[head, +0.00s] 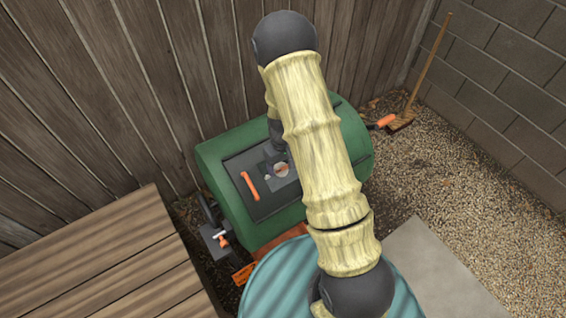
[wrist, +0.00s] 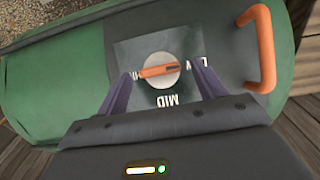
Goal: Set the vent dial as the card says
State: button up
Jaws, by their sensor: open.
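The vent dial (wrist: 158,82) is a pale disc with an orange bar across it, on a grey plate of the green drum (wrist: 55,85). The bar's dark-marked end points right, toward a label that seems to read LOW, partly hidden by a finger. MID (wrist: 168,101) shows upside down below the dial; a label at the left is mostly hidden. My gripper (wrist: 161,70) is open, its fingers on either side of the dial; I cannot tell whether they touch it. In the head view my gripper (head: 277,160) is over the dial (head: 281,170).
An orange handle (head: 250,186) is on the drum's hatch, left of the dial. Wooden planks (head: 105,260) lie at left, a ridged teal surface (head: 275,285) in front. A fence stands close behind. A broom (head: 430,65) leans at the right, with open gravel before it.

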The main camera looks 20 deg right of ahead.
jog(key=shift+f, duration=0.3)
jog(key=c, duration=1)
